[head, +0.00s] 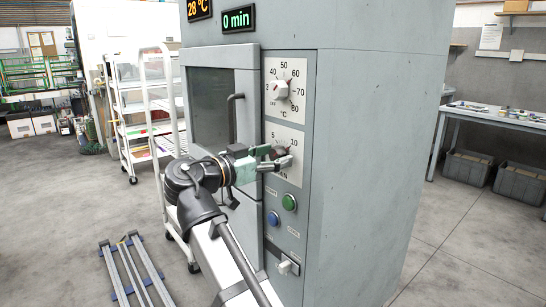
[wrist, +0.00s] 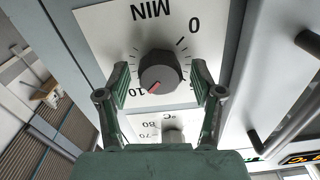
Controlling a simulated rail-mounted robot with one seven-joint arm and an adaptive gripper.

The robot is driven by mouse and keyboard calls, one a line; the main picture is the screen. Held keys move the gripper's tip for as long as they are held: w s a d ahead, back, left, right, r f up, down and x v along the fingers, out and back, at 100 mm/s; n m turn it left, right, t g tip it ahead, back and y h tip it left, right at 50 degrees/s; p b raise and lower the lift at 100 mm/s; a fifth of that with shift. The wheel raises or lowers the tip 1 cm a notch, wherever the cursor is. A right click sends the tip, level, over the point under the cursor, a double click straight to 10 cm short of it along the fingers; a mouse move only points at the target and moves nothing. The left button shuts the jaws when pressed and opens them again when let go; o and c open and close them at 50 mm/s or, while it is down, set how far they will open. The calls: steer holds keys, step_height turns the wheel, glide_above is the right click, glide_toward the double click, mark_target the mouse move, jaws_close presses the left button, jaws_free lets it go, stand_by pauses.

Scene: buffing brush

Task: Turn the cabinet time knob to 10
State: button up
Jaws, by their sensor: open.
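The time knob (wrist: 163,73) is a round dark grey knob on a white dial plate (wrist: 98,20) marked MIN. In the wrist view, its red mark points to the lower left, close to the 10 label. My gripper (wrist: 161,80) is open, with one finger on each side of the knob. A gap seems to show on both sides; contact cannot be told. In the head view, my gripper (head: 275,157) covers most of the knob and part of the time dial (head: 290,177). The green display (head: 238,18) on the cabinet (head: 350,150) reads 0 min.
The temperature knob (head: 281,90) is just above the time dial. A door handle (head: 233,118) stands out to the left. A green button (head: 289,202), a blue button (head: 273,218) and a switch (head: 287,265) sit below. A white cart (head: 150,110) stands left of the cabinet.

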steer(key=v, duration=1.2)
stand_by(0.5)
